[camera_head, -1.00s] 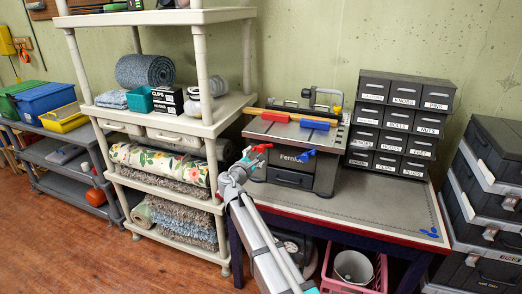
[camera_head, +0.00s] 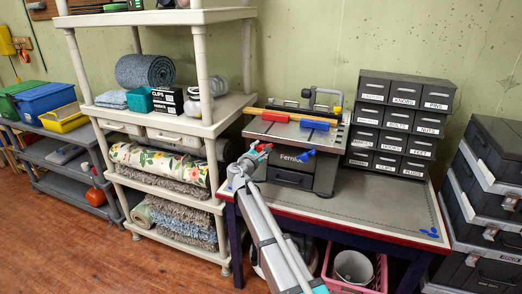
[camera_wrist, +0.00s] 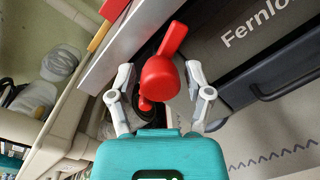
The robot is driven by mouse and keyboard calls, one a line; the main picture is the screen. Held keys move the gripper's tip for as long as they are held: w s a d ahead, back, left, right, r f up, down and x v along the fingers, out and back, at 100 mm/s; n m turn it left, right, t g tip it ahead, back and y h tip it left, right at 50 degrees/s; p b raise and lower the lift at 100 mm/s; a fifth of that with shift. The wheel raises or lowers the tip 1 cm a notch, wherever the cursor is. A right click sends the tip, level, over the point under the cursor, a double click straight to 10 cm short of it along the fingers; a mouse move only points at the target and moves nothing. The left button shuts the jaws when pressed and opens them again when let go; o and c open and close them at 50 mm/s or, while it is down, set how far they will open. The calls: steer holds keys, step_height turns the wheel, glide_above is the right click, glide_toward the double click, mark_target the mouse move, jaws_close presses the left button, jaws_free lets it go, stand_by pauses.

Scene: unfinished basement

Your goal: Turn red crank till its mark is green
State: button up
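The red crank (camera_head: 264,147) is on the left side of the grey machine lettered "Fernlo" (camera_head: 291,156), part of the lettering being hidden in the head view. In the wrist view the red crank (camera_wrist: 160,76) has a rounded body and an arm pointing up and right. My gripper (camera_wrist: 158,74) is open, with one finger on each side of the crank; gaps show at both sides. In the head view my gripper (camera_head: 254,158) is just below and left of the crank. No green mark is visible on the crank; its mark is hidden or too small to tell.
A blue crank (camera_head: 308,154) is on the machine's front. Red and blue blocks lie on its top. The machine stands on a workbench (camera_head: 385,213) with a clear right part. A cream shelf (camera_head: 222,116) stands close at left; black drawers (camera_head: 402,122) stand at the back right.

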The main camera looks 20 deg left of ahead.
jaws_close()
steer(key=shift+m, duration=0.4)
steer(key=m, duration=0.4)
steer(key=shift+p, duration=0.3)
steer(key=m, duration=0.4)
steer(key=shift+r+m+g, duration=0.1)
steer(key=shift+m+g, duration=0.2)
steer(key=m+y, duration=0.1)
steer(key=m, duration=0.4)
steer(key=shift+p, duration=0.35)
steer(key=m, duration=0.4)
steer(key=shift+m, duration=0.3)
